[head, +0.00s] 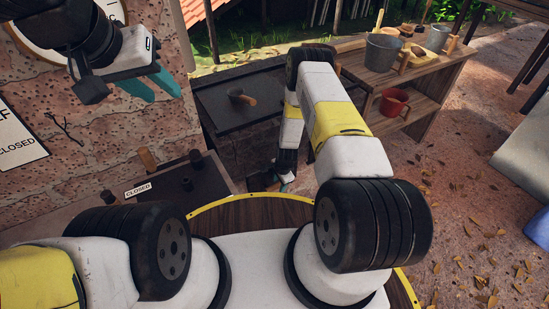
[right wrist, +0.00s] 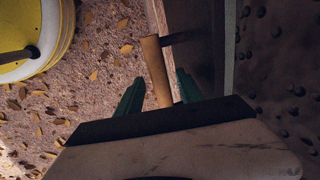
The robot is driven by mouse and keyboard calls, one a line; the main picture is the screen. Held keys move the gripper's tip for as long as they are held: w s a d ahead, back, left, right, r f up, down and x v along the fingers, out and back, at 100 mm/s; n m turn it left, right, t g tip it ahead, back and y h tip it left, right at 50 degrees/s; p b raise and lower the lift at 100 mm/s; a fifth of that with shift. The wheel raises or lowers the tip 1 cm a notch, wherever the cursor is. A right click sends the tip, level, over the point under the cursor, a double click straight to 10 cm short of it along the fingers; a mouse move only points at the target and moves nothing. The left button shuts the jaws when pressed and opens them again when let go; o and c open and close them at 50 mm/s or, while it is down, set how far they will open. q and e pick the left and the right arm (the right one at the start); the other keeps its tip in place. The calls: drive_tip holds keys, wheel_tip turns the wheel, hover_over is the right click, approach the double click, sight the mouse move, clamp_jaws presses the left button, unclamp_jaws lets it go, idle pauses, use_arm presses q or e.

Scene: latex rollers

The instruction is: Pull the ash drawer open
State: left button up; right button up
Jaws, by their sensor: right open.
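In the right wrist view, a wooden handle (right wrist: 155,65) stands out on a short dark rod from a dark upright front (right wrist: 200,45), which appears to be the ash drawer's side. My right gripper (right wrist: 160,78) is open, with its teal fingers on either side of the handle; I cannot tell whether they touch it. In the head view my right gripper (head: 286,184) is low beside the dark stove, mostly hidden by my arm. The drawer cannot be made out there. My left gripper (head: 158,88) is open and empty, high at the upper left before the brick wall.
A wooden bench (head: 420,80) with buckets and a red mug (head: 394,101) stands right. Leaf-strewn ground (head: 470,200) is open at right.

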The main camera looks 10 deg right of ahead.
drive_tip(key=shift+f, duration=0.2)
drive_tip(key=shift+c, duration=0.4)
clamp_jaws()
idle(1.0)
